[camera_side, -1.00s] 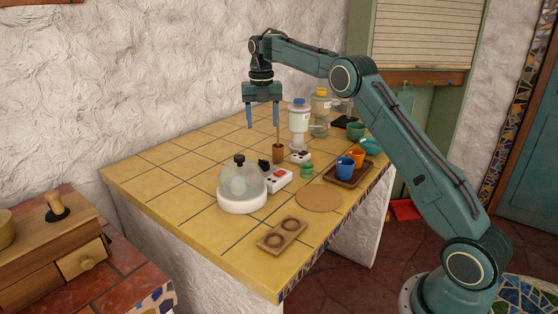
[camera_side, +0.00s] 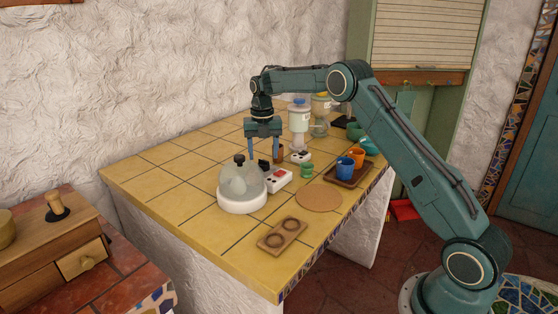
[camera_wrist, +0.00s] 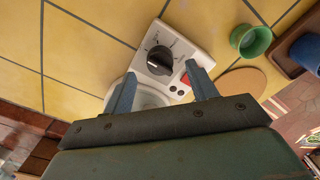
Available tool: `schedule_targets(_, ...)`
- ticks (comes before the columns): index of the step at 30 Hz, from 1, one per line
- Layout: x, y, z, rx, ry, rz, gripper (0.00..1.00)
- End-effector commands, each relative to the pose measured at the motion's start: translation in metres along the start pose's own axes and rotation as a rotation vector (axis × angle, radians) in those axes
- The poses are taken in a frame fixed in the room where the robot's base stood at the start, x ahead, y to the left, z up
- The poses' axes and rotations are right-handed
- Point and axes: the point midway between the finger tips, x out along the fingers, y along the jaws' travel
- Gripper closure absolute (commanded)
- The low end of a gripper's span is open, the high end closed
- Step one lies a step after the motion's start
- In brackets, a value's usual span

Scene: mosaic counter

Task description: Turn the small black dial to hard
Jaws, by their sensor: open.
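The small black dial (camera_wrist: 160,60) sits on the white control box (camera_wrist: 185,48) of the domed cooker, with markings around it too small to read. My gripper (camera_wrist: 160,72) is open, pointing down.
A red switch (camera_wrist: 187,79) is close to the right finger. A green cup (camera_side: 307,171), a tray (camera_side: 345,179) with blue and orange cups, and a white-bodied grinder (camera_side: 299,120) stand nearby. A wooden two-hole holder (camera_side: 283,235) lies in front. The counter's left side is clear.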

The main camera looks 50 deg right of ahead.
Motion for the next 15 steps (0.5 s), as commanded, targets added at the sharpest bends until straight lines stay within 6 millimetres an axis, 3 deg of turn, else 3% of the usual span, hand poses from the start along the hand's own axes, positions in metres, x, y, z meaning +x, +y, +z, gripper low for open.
schedule_targets(6,0.024,0.000,0.000,0.000,0.001,0.000,0.42)
schedule_targets(15,0.033,0.000,0.000,0.000,0.000,0.000,0.42)
